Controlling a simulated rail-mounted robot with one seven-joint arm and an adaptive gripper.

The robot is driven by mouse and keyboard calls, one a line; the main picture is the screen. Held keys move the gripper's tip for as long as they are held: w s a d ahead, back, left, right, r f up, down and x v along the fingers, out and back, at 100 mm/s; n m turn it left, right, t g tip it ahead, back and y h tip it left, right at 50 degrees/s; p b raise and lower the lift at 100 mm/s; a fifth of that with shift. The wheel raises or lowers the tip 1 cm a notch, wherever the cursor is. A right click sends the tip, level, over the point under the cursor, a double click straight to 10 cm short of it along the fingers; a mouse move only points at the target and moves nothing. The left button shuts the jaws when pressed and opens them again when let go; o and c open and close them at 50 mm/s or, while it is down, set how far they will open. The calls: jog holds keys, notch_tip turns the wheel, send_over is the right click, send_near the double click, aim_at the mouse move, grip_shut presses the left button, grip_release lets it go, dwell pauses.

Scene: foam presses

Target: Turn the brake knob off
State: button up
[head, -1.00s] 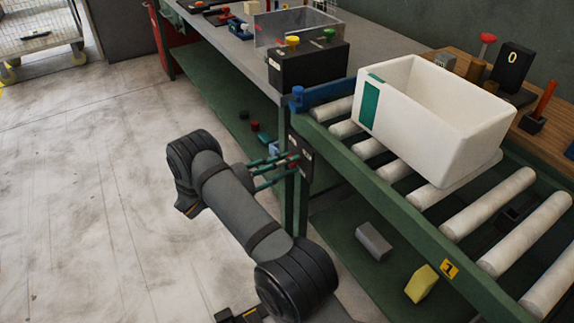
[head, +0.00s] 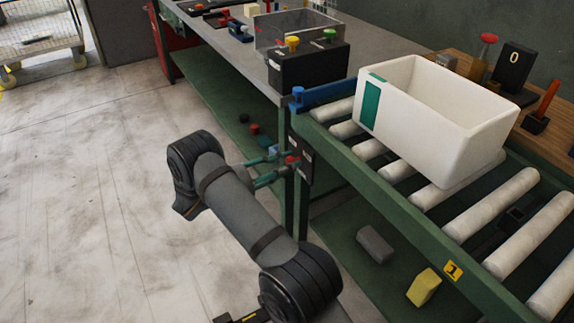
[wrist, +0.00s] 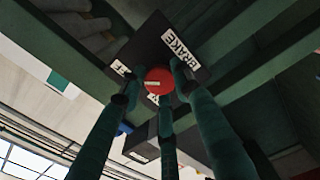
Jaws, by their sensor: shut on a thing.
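The brake knob (wrist: 158,80) is round and red with a small pale mark. It sits on a dark panel (wrist: 200,66) with a white BRAKE label (wrist: 180,47). Two other white labels beside it are partly hidden by my fingers. In the head view the panel (head: 306,158) is on the green leg at the conveyor's near corner. The knob shows there as a small red spot (head: 292,159). My gripper (head: 281,165) has long green fingers, which surround the knob and are shut on it. I cannot read which setting the knob's mark faces.
A white bin (head: 425,125) stands on the rollers above and right of the panel. A black box (head: 308,68) with yellow and green buttons is on the bench corner. A grey block (head: 374,244) and a yellow block (head: 423,287) lie on the lower shelf. The floor at left is clear.

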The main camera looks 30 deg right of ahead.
jog(key=shift+w, duration=0.2)
jog(key=o, duration=1.1)
jog(key=shift+o, duration=0.2)
jog(key=a, duration=1.2)
jog(key=shift+s, duration=0.35)
jog(key=shift+d, duration=0.1)
jog(key=d, duration=1.2)
jog(key=shift+w, duration=0.25)
jog(key=shift+a, duration=0.1)
